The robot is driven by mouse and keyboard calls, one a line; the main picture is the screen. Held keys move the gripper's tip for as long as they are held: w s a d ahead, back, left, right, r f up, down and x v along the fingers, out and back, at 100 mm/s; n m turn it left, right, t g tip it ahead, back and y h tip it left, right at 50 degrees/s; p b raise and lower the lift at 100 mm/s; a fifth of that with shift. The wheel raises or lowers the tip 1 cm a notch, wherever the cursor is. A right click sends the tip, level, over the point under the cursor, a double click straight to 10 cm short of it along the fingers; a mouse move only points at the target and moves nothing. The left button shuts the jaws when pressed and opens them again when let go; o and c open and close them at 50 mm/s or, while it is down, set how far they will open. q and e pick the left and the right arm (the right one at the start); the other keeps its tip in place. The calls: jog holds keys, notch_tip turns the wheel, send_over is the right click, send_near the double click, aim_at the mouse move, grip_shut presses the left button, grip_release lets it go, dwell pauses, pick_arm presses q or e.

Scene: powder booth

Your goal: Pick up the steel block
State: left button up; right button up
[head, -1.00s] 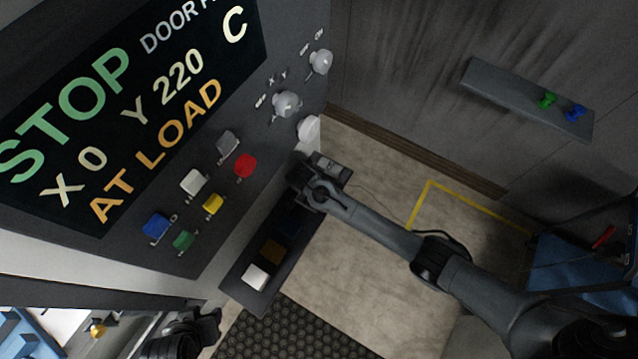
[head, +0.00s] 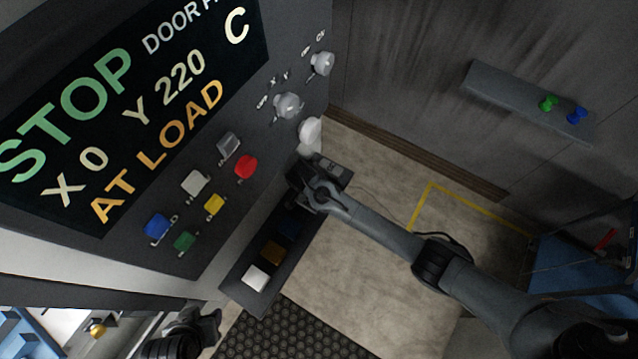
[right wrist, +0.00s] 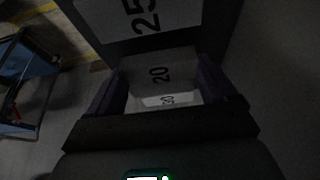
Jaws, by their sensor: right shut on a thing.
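My right gripper (head: 308,182) is at the right end of the dark shelf under the control panel in the head view. In the right wrist view its two fingers (right wrist: 165,92) close on the sides of a grey block marked 20 (right wrist: 158,72), which looks like the steel block. In the head view the arm and gripper mostly hide this block, so I cannot tell whether it touches the shelf. My left gripper (head: 206,326) is dark and partly cut off at the bottom left. Its jaws do not show clearly.
The dark shelf (head: 238,284) bears a white block (head: 257,277), a brown block (head: 272,251) and a dark blue one (head: 291,226). The panel with buttons and knobs (head: 287,106) rises beside it. A plate marked 25 (right wrist: 140,18) lies past the fingers. Open floor (head: 350,265) is at right.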

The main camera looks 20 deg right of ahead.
jog(key=shift+r, duration=0.45)
notch_tip(320, 180, up, 2)
jog(key=shift+r, duration=0.2)
jog(key=s+d+r, duration=0.7)
jog(key=d, duration=0.1)
jog(key=shift+s+d+b, duration=0.3)
jog(key=shift+d+b, duration=0.1)
dwell(0.4)
